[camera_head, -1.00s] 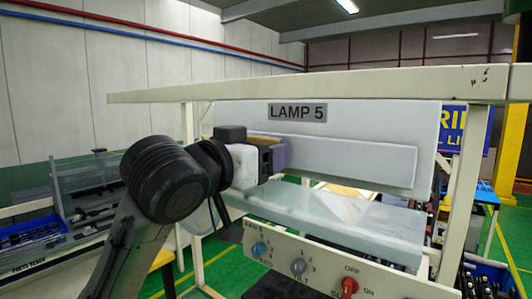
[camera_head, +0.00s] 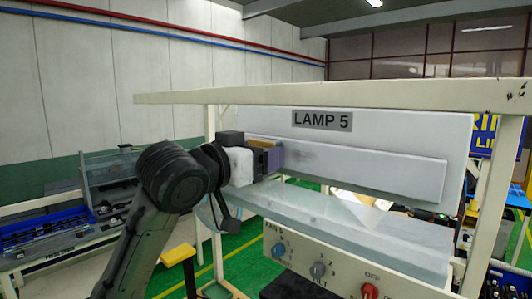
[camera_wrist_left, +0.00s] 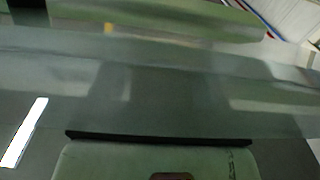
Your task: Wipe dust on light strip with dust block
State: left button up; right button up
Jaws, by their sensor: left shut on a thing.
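The light strip (camera_head: 380,172) is a long pale bar on the white panel below the LAMP 5 sign (camera_head: 322,120). A faint grey smear (camera_head: 303,156) shows near its left part. My left gripper (camera_head: 268,160) is at the strip's left end, shut on the dust block (camera_head: 262,142), whose tan edge shows between the dark and purplish gripper parts. Most of the block is hidden, and I cannot tell whether it touches the strip. In the left wrist view, a greenish, black-edged part (camera_wrist_left: 155,160) lies before a glossy surface; I cannot tell what it is. My right gripper is not in view.
A clear shelf (camera_head: 350,222) juts out below the strip, above a control panel with knobs (camera_head: 319,269). A cream beam (camera_head: 340,96) spans above the panel, with a post (camera_head: 482,210) at right. A workbench with bins (camera_head: 60,235) stands at left.

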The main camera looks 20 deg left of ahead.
aim_at(377, 173)
pick_arm(q)
jog(key=shift+w+a+f, duration=0.15)
jog(key=shift+w+a, duration=0.15)
jog(key=shift+s+d, duration=0.55)
jog(key=shift+d, duration=0.5)
jog(key=shift+s+d, duration=0.5)
jog(key=shift+d, duration=0.5)
jog(key=shift+s+d, duration=0.55)
jog(key=shift+d, duration=0.5)
jog(key=shift+s+d, duration=0.25)
jog(key=shift+d, duration=0.35)
jog(key=shift+s+d, duration=0.2)
jog(key=shift+d, duration=0.35)
jog(key=shift+s+d, duration=0.3)
jog(key=shift+d, duration=0.35)
jog(key=shift+s+d, duration=0.3)
jog(key=shift+d, duration=0.4)
jog(key=shift+s+d, duration=0.3)
jog(key=shift+d, duration=0.35)
jog(key=shift+s+d, duration=0.25)
jog(key=shift+d, duration=0.55)
jog(key=shift+s+d, duration=0.25)
jog(key=shift+d, duration=0.5)
jog(key=shift+s+d, duration=0.35)
jog(key=shift+d, duration=0.4)
jog(key=shift+s+d, duration=0.35)
jog(key=shift+d, duration=0.35)
jog(key=shift+s+a, duration=0.1)
